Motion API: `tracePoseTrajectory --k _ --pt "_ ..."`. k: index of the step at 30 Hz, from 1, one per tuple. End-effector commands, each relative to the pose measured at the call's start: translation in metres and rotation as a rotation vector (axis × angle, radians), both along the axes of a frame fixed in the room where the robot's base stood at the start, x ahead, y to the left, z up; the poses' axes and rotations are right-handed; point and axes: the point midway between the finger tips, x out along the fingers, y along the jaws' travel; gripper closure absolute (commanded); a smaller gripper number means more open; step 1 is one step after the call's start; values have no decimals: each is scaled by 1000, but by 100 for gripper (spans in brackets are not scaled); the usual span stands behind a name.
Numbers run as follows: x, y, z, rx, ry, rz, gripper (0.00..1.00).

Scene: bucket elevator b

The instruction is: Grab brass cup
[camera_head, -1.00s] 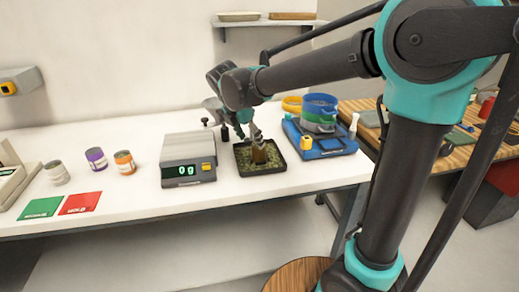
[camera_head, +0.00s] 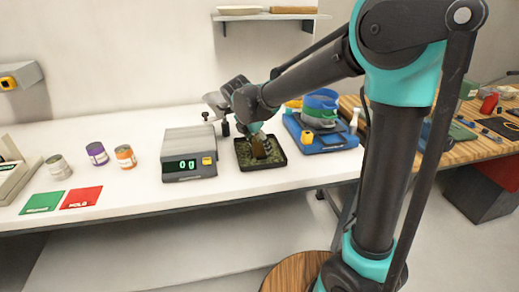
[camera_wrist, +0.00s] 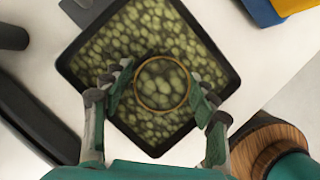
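The brass cup (camera_wrist: 138,86) stands in a black tray (camera_wrist: 226,63) of green pellets, and its round rim shows from above in the wrist view, with pellets inside it. My gripper (camera_wrist: 163,88) is open, with one finger on the left and one on the right of the cup. Gaps show between the fingers and the rim. In the head view the cup (camera_head: 259,148) is partly hidden by my gripper (camera_head: 258,140), which points down over the tray (camera_head: 283,163).
A scale (camera_head: 188,153) reading 0 g stands left of the tray. A blue device (camera_head: 322,147) with stacked sieves stands to the right. Small cans (camera_head: 97,153), a green card (camera_head: 42,202) and a red card (camera_head: 81,197) lie further left. The white table front is clear.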

Motion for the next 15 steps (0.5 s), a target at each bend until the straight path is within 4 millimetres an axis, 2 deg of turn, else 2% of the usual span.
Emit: tracePoseTrajectory --k 2,11,15 --pt "0 0 0 0 0 0 56" --pt "0 0 0 0 0 0 93" --pt "0 0 0 0 0 0 95"
